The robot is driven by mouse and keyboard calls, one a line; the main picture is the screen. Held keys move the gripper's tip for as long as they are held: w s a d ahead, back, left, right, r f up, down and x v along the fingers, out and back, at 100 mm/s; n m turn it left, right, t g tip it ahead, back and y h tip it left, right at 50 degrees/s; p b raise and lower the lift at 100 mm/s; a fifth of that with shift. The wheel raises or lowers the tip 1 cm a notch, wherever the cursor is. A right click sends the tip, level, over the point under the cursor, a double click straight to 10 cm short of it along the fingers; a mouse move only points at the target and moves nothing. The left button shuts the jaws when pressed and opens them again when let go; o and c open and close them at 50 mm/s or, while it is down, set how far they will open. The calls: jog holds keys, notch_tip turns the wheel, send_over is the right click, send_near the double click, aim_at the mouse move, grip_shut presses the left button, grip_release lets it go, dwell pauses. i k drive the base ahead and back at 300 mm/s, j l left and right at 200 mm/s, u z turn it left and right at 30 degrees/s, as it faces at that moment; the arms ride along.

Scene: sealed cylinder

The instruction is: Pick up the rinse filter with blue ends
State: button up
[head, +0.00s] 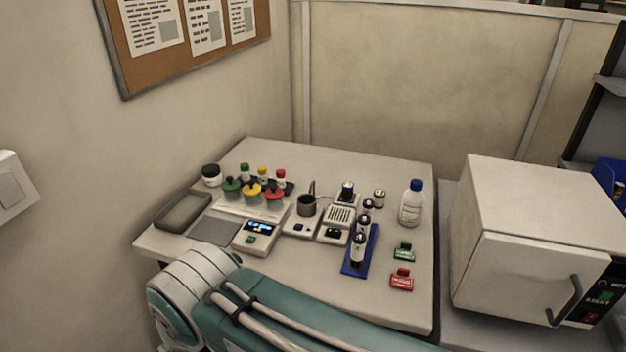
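A blue rack (352,268) on the table holds several small upright cylinders with white bodies and dark ends, such as a front cylinder (358,250) and a rear cylinder (368,207). Another dark-topped cylinder (347,190) stands at a white device behind the rack. A small pale cylinder (379,198) stands alone just right of it; its ends look dark or greenish. At this size I cannot tell which cylinder is the rinse filter with blue ends. My arm crosses the bottom of the head view, and my gripper is not in view.
A blue-capped bottle (410,205) stands at the back right. Green (404,252) and red (402,279) tagged blocks lie right of the rack. Colour-capped jars (252,193), a grey tray (181,211) and small instruments fill the left. A white oven-like box (530,250) stands beyond the table's right edge.

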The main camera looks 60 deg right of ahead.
aim_at(347, 186)
jog(key=i+j+z, duration=0.1)
jog(key=i+z, duration=0.3)
jog(key=i+j+z, duration=0.2)
jog(key=i+z, duration=0.3)
jog(key=z, duration=1.55)
